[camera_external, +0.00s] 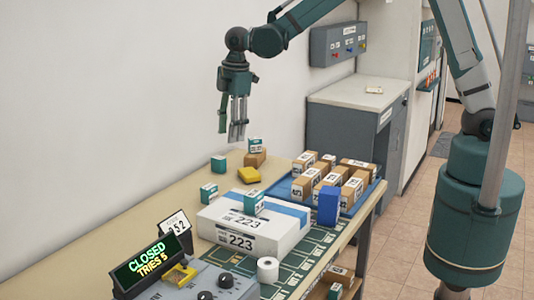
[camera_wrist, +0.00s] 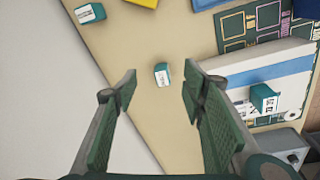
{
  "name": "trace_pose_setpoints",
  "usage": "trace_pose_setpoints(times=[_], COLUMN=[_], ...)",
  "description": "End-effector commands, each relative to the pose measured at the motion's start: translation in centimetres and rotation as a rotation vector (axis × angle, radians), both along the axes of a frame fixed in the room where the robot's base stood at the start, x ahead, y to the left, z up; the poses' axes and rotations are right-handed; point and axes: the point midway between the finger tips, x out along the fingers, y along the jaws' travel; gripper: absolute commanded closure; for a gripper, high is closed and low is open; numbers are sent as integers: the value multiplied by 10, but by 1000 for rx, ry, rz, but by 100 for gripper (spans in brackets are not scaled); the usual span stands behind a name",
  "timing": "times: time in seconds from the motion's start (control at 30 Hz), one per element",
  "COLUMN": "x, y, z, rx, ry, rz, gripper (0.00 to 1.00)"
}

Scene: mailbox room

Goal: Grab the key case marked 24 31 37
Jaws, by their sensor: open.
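Several small teal-and-white cases are in view; their markings are too small to read, so I cannot tell which is marked 24 31 37. In the external view, one case (camera_external: 209,192) stands on the table left of the white box, one (camera_external: 219,163) farther back, one (camera_external: 253,203) on the white box, and one (camera_external: 255,145) on a brown carton. My gripper (camera_external: 237,136) hangs open and empty above the table's back part. In the wrist view, one case (camera_wrist: 162,74) shows between the open fingers (camera_wrist: 158,88), well below them, another (camera_wrist: 90,13) at upper left.
The white box marked 223 (camera_external: 240,235) lies mid-table. A blue tray (camera_external: 352,208) holds several brown cartons, with a blue box (camera_external: 328,206) at its front. A yellow block (camera_external: 249,175) lies behind. A sign reading CLOSED, TRIES 5 (camera_external: 149,258) stands at front left.

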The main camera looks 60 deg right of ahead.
Motion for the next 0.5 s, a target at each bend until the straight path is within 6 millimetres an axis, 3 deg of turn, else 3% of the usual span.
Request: trace_pose_setpoints(times=[0.5], x=[35], y=[61], z=[-91], rx=[-39], ry=[80], rz=[213], gripper=[59])
